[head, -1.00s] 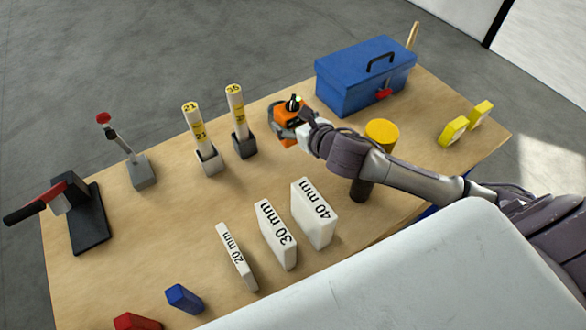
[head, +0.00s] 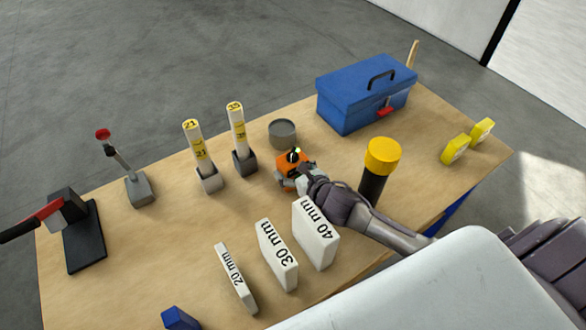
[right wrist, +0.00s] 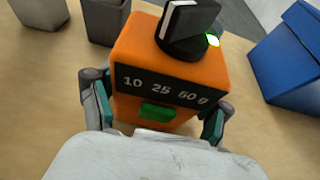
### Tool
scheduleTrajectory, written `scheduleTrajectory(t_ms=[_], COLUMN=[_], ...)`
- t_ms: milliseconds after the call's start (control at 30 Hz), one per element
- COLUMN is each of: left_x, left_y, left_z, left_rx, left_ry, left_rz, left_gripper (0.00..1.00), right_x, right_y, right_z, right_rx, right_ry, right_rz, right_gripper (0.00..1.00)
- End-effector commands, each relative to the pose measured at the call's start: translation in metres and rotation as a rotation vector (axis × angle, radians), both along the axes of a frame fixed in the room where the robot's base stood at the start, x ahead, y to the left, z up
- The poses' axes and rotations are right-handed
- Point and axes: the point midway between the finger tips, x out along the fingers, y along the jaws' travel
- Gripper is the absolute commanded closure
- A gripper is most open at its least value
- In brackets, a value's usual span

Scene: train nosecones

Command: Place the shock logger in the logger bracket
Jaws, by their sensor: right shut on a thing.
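I cannot tell whether the box touches the table. A grey round, cup-like holder (head: 282,134) stands just behind it, apart from it. I cannot tell whether this is the logger bracket. My left gripper is not in view.
Two labelled white sticks stand in holders (head: 208,178) to the left. A blue toolbox (head: 345,105) is behind right. A yellow-capped dark cylinder (head: 372,185) stands right of my gripper. White gauge blocks (head: 278,265) are in front. Bare table (head: 150,250) lies at left.

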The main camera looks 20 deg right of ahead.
Motion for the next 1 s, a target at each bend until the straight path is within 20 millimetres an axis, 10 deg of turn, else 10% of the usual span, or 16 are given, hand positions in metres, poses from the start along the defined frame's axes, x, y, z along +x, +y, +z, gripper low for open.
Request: scheduleTrajectory(t_ms=[233,267,400,1000], left_x=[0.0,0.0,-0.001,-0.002], left_y=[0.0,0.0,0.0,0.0], left_z=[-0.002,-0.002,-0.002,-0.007], left_rx=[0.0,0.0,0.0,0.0], left_ry=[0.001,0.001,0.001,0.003], left_rz=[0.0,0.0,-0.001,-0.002], left_gripper=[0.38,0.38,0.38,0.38], right_x=[0.001,0.0,0.0,-0.031], right_y=[0.0,-0.001,-0.001,-0.005], right_z=[-0.002,-0.003,-0.002,0.011], right_rx=[-0.001,-0.001,-0.001,-0.004], right_ry=[-0.002,0.0,0.001,0.003], right_rz=[0.0,-0.001,-0.001,0.0], right_gripper=[0.69,0.21,0.0,0.0])
